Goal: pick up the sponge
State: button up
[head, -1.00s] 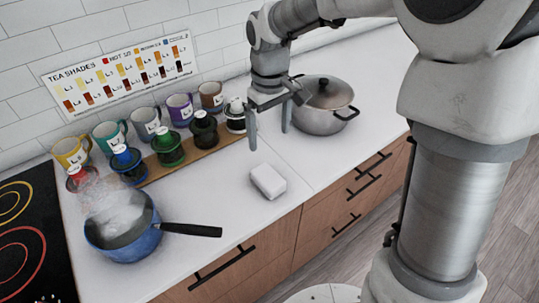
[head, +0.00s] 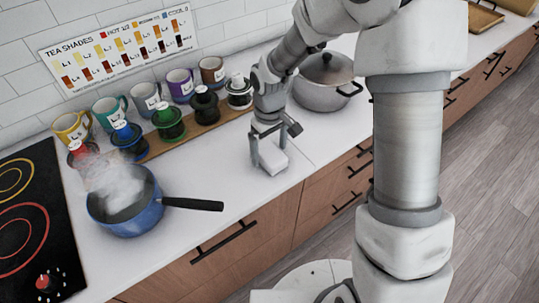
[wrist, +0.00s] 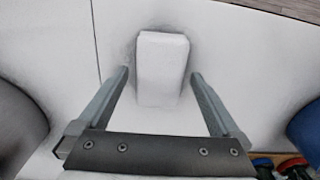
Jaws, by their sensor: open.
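The sponge is a white rectangular block (head: 271,161) on the white counter, near its front edge. In the wrist view the sponge (wrist: 162,68) lies in the middle, its near end between my fingertips and its far end beyond them. My gripper (head: 268,156) is low over the counter at the sponge, pointing down. In the wrist view my gripper (wrist: 160,75) is open, with one finger on each side of the sponge and a visible gap on both sides. The head view partly hides the sponge behind the fingers.
A steaming blue saucepan (head: 125,212) stands at left, its black handle (head: 194,204) reaching toward the sponge. A steel pot (head: 325,82) stands behind right. Several mugs and lidded jars line the wall, some on a wooden board (head: 205,127). A black cooktop (head: 35,225) is far left.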

jog(key=shift+f, duration=0.8)
jog(key=c, duration=1.3)
jog(key=shift+r, duration=0.1)
jog(key=shift+r, duration=0.5)
notch_tip(320, 180, up, 3)
jog(key=shift+f, duration=0.1)
jog(key=s+d+r, duration=0.1)
jog(key=d+r, duration=0.1)
jog(key=d, duration=0.1)
jog(key=s+d+r, duration=0.2)
jog(key=d, duration=0.2)
jog(key=s+d+r, duration=0.2)
jog(key=d+r, duration=0.1)
jog(key=shift+s+d, duration=0.2)
jog(key=shift+s, duration=0.05)
